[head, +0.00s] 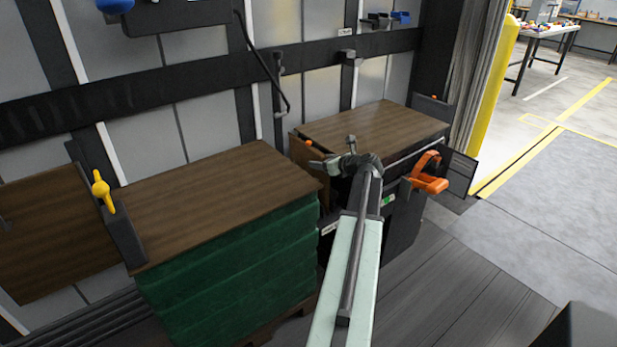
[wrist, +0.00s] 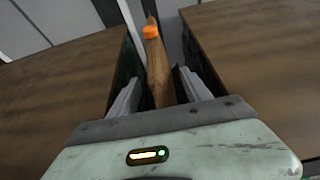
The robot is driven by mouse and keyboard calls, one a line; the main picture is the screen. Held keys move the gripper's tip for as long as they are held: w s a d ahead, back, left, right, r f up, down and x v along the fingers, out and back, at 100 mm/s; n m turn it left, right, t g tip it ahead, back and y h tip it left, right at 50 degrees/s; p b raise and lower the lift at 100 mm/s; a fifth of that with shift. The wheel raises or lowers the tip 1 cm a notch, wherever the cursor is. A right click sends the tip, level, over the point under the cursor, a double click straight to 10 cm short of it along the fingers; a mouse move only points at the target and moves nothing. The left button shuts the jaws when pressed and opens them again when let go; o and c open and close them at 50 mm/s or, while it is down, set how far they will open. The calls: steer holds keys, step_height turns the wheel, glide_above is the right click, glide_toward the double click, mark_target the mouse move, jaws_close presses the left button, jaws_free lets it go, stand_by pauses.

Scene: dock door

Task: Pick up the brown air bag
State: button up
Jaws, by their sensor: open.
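The brown air bag (head: 306,158) stands upright on edge in the narrow gap between two wood-topped stacks. Its orange valve (head: 309,144) shows at the top. In the wrist view the bag (wrist: 156,62) is a thin brown strip with the orange valve (wrist: 151,32) near its far end. My gripper (head: 336,157) is at the near end of the gap. In the wrist view my gripper (wrist: 158,78) is open, with one finger on each side of the bag's line. I cannot tell whether the fingers touch the bag. The bag's lower part is hidden.
The left stack has a wooden top (head: 210,195) over green wrapped goods (head: 235,260). The right stack's wooden top (head: 385,130) is close on the other side. An orange clamp-like thing (head: 428,180) is at the right stack's front. Open floor (head: 545,215) lies to the right.

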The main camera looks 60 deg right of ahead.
steer(key=shift+w+d+f, duration=0.15)
steer(key=shift+w+f, duration=0.05)
steer(key=shift+w, duration=0.3)
jaws_close()
stand_by(1.0)
